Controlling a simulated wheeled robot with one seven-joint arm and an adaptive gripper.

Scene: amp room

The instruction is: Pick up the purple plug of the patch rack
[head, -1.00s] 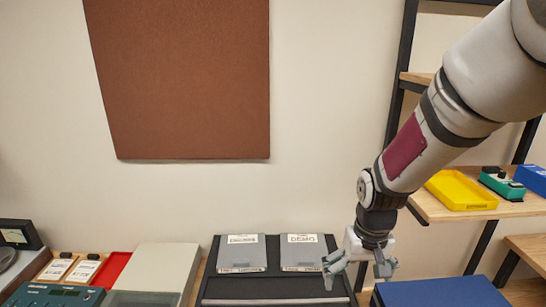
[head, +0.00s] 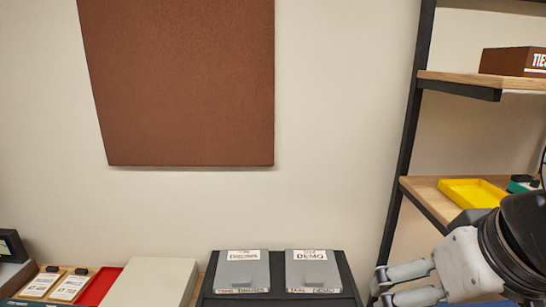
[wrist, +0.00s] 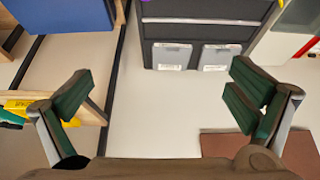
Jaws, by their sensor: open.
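My gripper (head: 382,284) is at the lower right of the head view, its fingers pointing left. In the wrist view my gripper (wrist: 160,92) is open, with nothing between its fingers. A tiny purple spot (wrist: 145,1) shows at the top edge of the wrist view, on the black unit; it is cut off, so I cannot tell if it is the plug. The black unit (wrist: 205,31) holds two grey cases at the top middle of that view. The unit (head: 345,276) also shows at the bottom of the head view, its front out of frame.
The shelf with a yellow tray (head: 470,192) stands right, behind my gripper. A brown box (head: 515,61) is on its upper board. A red tray (head: 98,287) and a pale box (head: 155,281) lie left of the black unit. The wall holds a brown panel (head: 180,80).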

